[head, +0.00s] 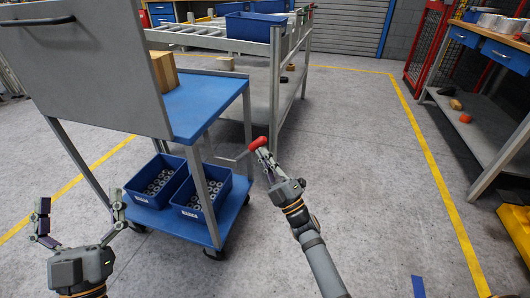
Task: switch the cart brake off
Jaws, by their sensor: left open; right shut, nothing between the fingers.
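The cart (205,98) has blue shelves and a tall grey panel on its left side. Its brake lever (238,156) is a thin grey bar that sticks out to the right of a cart leg, with a red knob (258,142) at its end. My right gripper (263,156) is shut, with its fingertips right at the red knob; whether they touch it I cannot tell. My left gripper (80,204) is open and empty, low at the left, in front of the cart's lower shelf.
Two blue bins (182,207) with grey ring-shaped parts stand on the lower shelf. A cardboard-coloured box (164,73) sits on the upper shelf. A roller rack (275,90) stands behind the cart. A workbench (485,110) is at the right; the floor between is clear.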

